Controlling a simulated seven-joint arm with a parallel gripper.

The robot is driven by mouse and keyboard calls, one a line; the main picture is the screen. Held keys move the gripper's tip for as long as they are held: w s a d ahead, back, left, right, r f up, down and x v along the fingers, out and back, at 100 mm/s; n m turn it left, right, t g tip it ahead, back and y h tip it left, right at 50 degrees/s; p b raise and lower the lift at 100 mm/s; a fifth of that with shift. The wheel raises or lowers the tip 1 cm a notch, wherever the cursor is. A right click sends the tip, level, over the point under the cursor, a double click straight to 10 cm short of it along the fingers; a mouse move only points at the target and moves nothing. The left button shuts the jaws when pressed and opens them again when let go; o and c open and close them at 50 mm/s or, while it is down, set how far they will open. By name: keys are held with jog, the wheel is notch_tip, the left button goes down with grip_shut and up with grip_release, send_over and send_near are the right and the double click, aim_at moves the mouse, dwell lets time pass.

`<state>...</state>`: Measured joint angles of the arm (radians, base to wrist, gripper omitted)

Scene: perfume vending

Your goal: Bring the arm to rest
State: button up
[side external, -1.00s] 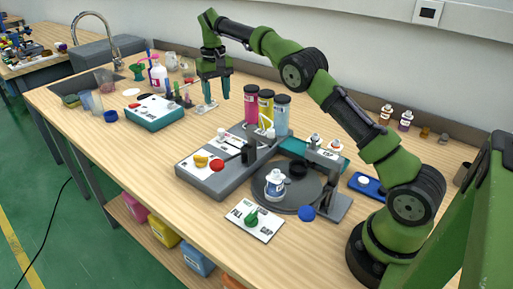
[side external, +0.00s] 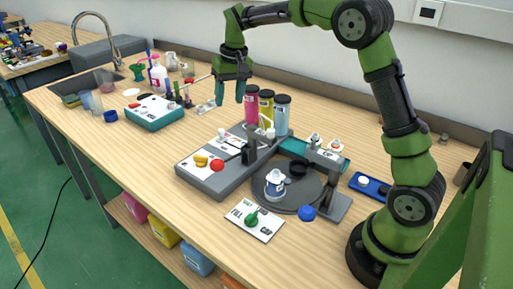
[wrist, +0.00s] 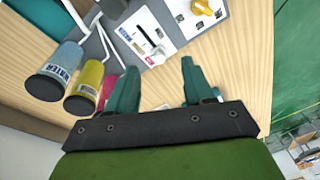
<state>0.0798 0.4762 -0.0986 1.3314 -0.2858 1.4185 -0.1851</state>
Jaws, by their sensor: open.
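My gripper (side external: 230,94) is open, with its two green fingers apart and pointing down. In the side external view it hangs above the table, just left of the pink canister (side external: 251,106) and near the yellow one (side external: 266,106). Nothing shows between its fingers. In the wrist view both fingers (wrist: 157,90) are apart over bare wood.
The blue canister (side external: 282,115) stands beside the other two. The grey dispensing machine (side external: 205,181) with buttons is in front, and a round turntable (side external: 305,195) holds a white bottle (side external: 274,184). A teal box (side external: 150,117) lies left. The front left tabletop is clear.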

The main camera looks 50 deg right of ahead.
jog(key=s+a+r+t, duration=0.1)
jog(key=s+a, duration=0.2)
jog(key=s, duration=0.5)
jog(key=s+a+r+t+y, duration=0.1)
jog(key=s+a+t, duration=0.1)
jog(key=s, duration=0.7)
jog(key=s+a+r+t, duration=0.2)
jog(key=s+a, duration=0.2)
jog(key=s, duration=0.5)
jog(key=shift+s+a+n+y, duration=0.2)
jog(key=shift+n+y, duration=0.1)
jog(key=shift+n, duration=0.1)
